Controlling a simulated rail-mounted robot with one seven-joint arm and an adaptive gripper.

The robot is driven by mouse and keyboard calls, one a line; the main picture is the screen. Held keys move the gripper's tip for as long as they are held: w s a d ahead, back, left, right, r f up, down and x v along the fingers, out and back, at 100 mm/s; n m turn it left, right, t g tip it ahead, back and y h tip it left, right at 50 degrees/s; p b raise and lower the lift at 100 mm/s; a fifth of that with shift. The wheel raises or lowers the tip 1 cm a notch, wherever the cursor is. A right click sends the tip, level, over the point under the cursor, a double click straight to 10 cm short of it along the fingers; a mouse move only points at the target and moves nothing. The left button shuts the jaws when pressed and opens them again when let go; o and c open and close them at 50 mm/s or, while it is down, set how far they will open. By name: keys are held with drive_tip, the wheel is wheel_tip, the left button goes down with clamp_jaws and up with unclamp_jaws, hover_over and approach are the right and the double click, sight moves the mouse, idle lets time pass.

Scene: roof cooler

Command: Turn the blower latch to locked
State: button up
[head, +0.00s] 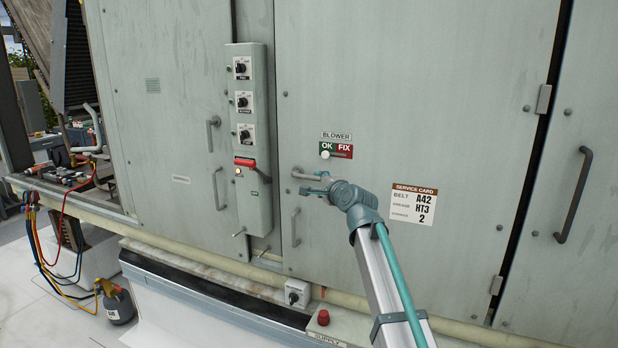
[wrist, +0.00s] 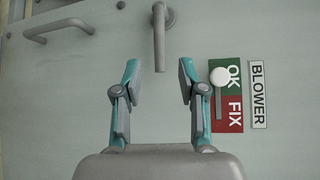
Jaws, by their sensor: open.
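The blower latch (head: 307,175) is a grey lever handle on the large panel door, below the BLOWER label. It lies about level in the head view, its pivot at the left and its free end at the right. In the wrist view the lever (wrist: 160,38) hangs down from the top, its free end between my fingertips. My gripper (head: 318,185) is at the lever's free end. In the wrist view my gripper (wrist: 159,70) is open, with a visible gap on each side of the lever. I cannot tell its depth over the lever.
The OK/FIX plate (head: 342,151) has a white slider knob (head: 325,154) at its OK end. A service card (head: 413,205) is right of my arm. A switch box (head: 248,140) and a fixed door handle (head: 295,228) are to the left.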

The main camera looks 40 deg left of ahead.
sight(311, 178)
drive_tip(key=p+x, duration=0.2)
drive_tip(key=x, duration=0.5)
drive_tip(key=shift+r, duration=0.15)
drive_tip(key=shift+w+a+f, duration=0.25)
drive_tip(key=shift+a, duration=0.2)
drive_tip(key=shift+c, duration=0.2)
clamp_jaws()
